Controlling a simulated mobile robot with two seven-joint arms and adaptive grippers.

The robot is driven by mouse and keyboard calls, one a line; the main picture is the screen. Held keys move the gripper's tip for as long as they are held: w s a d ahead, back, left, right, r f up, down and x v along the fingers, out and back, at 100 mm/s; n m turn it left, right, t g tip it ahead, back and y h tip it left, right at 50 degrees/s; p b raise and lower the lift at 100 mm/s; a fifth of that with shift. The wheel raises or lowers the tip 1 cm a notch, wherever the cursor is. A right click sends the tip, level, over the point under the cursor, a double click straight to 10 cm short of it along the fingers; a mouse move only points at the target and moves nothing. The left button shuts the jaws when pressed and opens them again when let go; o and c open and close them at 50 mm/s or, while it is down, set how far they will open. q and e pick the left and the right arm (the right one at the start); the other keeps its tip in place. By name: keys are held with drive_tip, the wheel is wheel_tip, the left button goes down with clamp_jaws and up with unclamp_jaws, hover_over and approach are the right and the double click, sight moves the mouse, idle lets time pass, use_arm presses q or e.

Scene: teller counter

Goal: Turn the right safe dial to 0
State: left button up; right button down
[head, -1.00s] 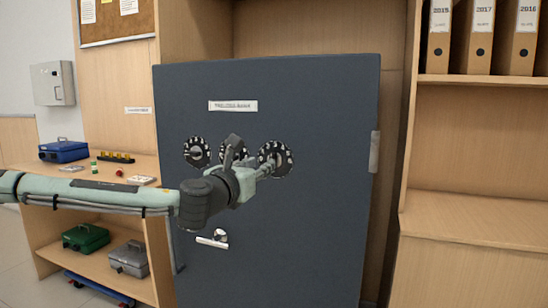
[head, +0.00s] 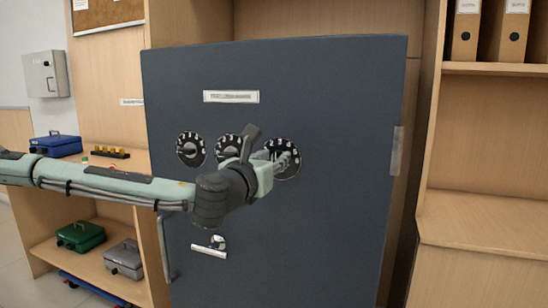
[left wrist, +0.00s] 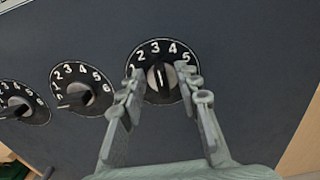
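The right safe dial (head: 283,173) is a black disc with white numbers on the dark grey safe door (head: 330,230). It also shows in the left wrist view (left wrist: 157,50), where numbers up to 5 are readable. Its knob (left wrist: 161,78) has a white line pointing roughly up, around 3 to 4; the exact number is unclear. My left gripper (head: 286,158) is at this dial. In the left wrist view its fingers (left wrist: 162,84) are spread, one on each side of the knob, with small gaps seeming to remain. My right gripper is not in view.
The middle dial (left wrist: 75,88) and left dial (left wrist: 22,101) sit to the left, their knobs pointing left. A silver handle (head: 210,250) is below the dials. A wooden shelf with a blue box (head: 57,146) stands left; shelves with binders (head: 465,35) stand right.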

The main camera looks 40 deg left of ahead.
use_arm(q)
drive_tip(key=shift+c, duration=0.6)
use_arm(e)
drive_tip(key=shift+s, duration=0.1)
use_arm(q)
clamp_jaws()
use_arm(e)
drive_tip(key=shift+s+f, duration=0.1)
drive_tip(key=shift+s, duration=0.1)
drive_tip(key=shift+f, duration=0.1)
